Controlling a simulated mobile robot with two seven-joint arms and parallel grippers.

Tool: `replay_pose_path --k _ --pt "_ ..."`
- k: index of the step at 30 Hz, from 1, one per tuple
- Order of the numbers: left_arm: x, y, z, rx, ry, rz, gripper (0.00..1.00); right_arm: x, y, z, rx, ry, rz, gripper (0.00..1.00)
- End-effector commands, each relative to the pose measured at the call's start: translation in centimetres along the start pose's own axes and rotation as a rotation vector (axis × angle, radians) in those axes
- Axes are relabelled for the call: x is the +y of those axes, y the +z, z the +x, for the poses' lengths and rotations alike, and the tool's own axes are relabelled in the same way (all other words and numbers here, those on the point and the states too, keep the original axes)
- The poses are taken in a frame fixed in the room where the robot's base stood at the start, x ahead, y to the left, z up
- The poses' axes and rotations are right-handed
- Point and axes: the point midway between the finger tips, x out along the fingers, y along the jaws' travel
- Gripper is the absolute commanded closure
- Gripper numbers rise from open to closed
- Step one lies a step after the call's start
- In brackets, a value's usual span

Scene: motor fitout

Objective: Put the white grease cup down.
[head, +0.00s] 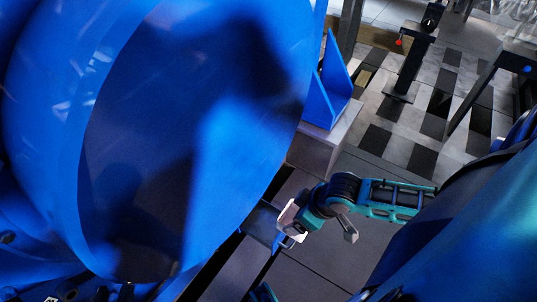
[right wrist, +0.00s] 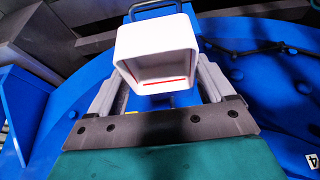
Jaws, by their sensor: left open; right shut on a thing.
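The white grease cup (right wrist: 153,36) is a squarish hollow cup with a red line inside. In the right wrist view its open side faces the camera. My right gripper (right wrist: 158,88) is shut on it, with a grey finger at each side and the tips partly hidden behind the cup. In the head view the white cup (head: 287,214) shows small at the end of the arm coming in from the right. My left gripper (head: 262,293) shows only as a small teal part at the bottom edge; its fingers are hard to make out, and it is open.
A large blue round housing (head: 45,110) fills the left of the head view. A blue angled bracket (head: 336,85) stands on a grey block (head: 318,150) behind the cup. A dark stand (head: 408,70) is on the checkered floor. Blue surfaces surround the cup in the wrist view.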

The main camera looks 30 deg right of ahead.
Motion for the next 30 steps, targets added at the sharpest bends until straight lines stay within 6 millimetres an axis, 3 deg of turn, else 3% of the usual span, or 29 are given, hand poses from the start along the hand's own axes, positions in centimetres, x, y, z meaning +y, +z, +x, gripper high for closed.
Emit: replay_pose_path --k 3,12,19,30 --pt "0.0 0.8 0.5 -0.001 0.0 -0.005 0.57 0.0 -2.7 1.3 0.007 0.0 0.001 0.48" --pt "0.0 2.0 1.3 -0.001 -0.001 -0.007 0.57 0.0 -8.4 3.6 0.006 0.0 0.001 0.48" --pt "-0.1 3.9 2.6 -0.002 -0.002 -0.006 0.57 -0.1 -6.1 8.1 -0.002 -0.001 0.001 0.48" --pt "-0.3 5.0 3.3 -0.004 -0.001 0.002 0.57 0.0 -4.9 11.1 -0.001 0.0 0.0 0.48"
